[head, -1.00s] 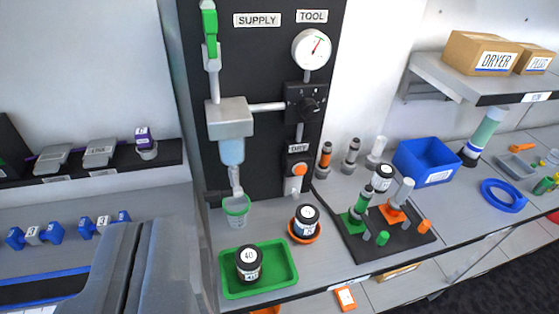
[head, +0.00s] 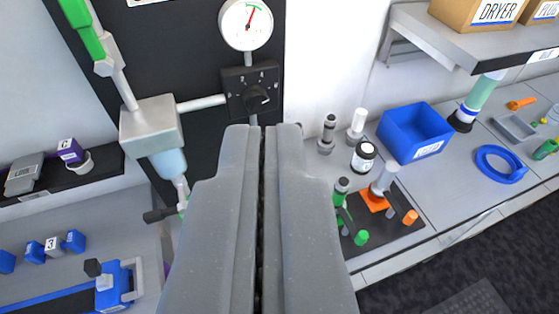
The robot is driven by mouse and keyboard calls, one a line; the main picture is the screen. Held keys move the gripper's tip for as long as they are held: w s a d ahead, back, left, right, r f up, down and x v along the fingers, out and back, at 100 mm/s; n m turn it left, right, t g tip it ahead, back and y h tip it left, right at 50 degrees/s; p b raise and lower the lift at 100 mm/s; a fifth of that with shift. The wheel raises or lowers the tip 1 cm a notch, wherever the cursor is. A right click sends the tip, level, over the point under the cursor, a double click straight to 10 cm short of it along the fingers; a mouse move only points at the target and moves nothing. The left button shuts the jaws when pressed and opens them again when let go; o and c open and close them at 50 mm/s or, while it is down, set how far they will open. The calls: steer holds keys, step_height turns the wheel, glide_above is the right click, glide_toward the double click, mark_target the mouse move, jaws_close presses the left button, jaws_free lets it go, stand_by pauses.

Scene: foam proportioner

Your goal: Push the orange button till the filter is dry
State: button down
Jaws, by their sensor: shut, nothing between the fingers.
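My gripper (head: 263,132) is shut and empty, its two fingers pointing up and away in the middle of the view. Its tips show just below the black selector knob panel (head: 250,92). The orange button is hidden behind my fingers, so I cannot tell whether they touch it. The filter is a grey block (head: 152,128) with a translucent blue bowl (head: 169,163) below it, on the dark panel to the left of my gripper. I cannot tell whether the bowl holds water. A round white gauge (head: 245,22) with a red needle is above the knob.
A black mat (head: 405,232) with green and orange fittings lies on the bench to the right. A blue bin (head: 416,132) and a blue ring (head: 501,164) are beyond it. A shelf (head: 470,48) with boxes juts out at upper right. Dark low shelf (head: 100,177) at left.

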steer(key=shift+w+a, duration=0.15)
steer(key=shift+a, duration=0.05)
steer(key=w+f+g+p, duration=0.1)
steer(key=w+f+p, duration=0.1)
steer(key=w+f, duration=0.55)
steer(key=w+a+f+m+g+p, duration=0.1)
steer(key=w+f, duration=0.3)
steer(key=f, duration=0.6)
steer(key=w+f+g+p, duration=0.1)
steer(key=w+f+p, duration=0.1)
steer(key=w+f, duration=0.55)
steer(key=d+f+m+g+h+p, duration=0.1)
steer(key=d+f+h, duration=0.1)
steer(key=f, duration=1.2)
steer(key=shift+s+d+f+g, duration=0.3)
steer(key=shift+d+g, duration=0.1)
steer(key=shift+d, duration=0.1)
steer(key=shift+r+p, duration=0.1)
steer(key=shift+p, duration=0.2)
